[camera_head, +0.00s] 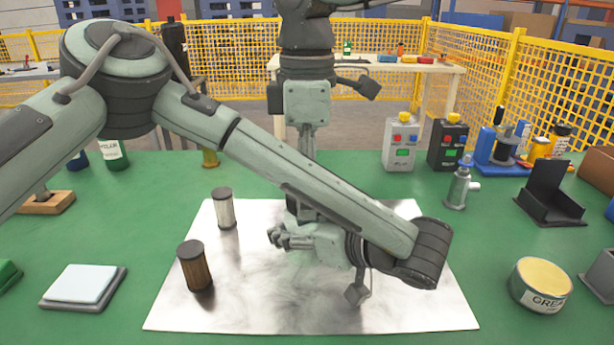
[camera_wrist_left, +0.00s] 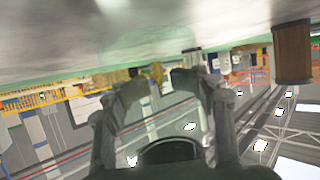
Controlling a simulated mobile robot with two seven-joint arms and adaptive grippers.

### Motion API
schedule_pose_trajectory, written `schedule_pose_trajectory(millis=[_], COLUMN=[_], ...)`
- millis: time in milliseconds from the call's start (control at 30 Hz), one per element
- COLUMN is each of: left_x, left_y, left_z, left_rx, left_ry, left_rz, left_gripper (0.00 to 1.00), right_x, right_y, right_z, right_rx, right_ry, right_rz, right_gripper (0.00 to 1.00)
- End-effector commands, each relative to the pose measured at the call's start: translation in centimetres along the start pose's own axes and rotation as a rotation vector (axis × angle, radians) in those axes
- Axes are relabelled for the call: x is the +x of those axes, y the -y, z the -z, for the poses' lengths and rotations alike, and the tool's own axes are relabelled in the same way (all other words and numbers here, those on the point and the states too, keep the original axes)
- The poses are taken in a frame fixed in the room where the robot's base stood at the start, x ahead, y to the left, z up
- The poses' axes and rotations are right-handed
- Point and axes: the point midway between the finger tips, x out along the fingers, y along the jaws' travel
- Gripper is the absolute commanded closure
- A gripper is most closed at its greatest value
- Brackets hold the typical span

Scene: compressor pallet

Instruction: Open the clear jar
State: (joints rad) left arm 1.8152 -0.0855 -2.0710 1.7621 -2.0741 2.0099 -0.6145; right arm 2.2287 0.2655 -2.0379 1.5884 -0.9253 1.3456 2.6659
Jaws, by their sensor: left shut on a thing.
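My left gripper (camera_head: 277,237) points left, low over the white sheet; its fingers also show in the left wrist view (camera_wrist_left: 162,82). It is shut on a see-through, faintly green shape between and beyond its fingers, which looks like the clear jar (camera_wrist_left: 148,45); its outline is very faint. In the head view that jar is hidden or too faint to make out. My right arm hangs straight down just behind my left forearm. The right gripper's fingers are mostly hidden there, around a dark part above the left gripper.
A pale grey jar with a dark lid (camera_head: 225,210) and a brown jar (camera_head: 194,268) stand upright left of my left gripper on the white sheet (camera_head: 400,312). A grease tin (camera_head: 541,285) stands at right. A pale pad (camera_head: 84,284) lies at left. The sheet's front is clear.

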Motion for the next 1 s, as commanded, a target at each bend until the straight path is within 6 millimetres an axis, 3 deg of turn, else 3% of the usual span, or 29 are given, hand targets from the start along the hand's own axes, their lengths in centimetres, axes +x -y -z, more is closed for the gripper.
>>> schedule_pose_trajectory(millis=[67, 467, 567, 800, 1000], left_x=[-0.01, -0.02, -0.02, -0.02, -0.03], left_y=[-0.01, 0.00, 0.00, 0.00, 0.00], left_z=[0.02, 0.02, 0.01, 0.02, 0.01], left_rx=[0.000, 0.000, 0.000, 0.000, 0.000], left_ry=[0.000, 0.000, 0.000, 0.000, 0.000], left_rz=[0.000, 0.000, 0.000, 0.000, 0.000], left_gripper=[1.00, 1.00, 1.00, 1.00, 1.00], right_x=[-0.01, -0.04, 0.00, -0.04, -0.07], right_y=[0.00, -0.02, -0.01, -0.04, -0.06], right_z=[0.00, 0.00, 0.00, -0.03, -0.04], right_rx=[0.000, 0.000, -0.031, -0.292, -0.299], right_ry=[0.000, 0.000, 0.000, 0.000, 0.001], right_rz=[0.000, 0.000, 0.001, 0.000, -0.001], right_gripper=[0.33, 0.83, 0.83, 0.83, 0.83])
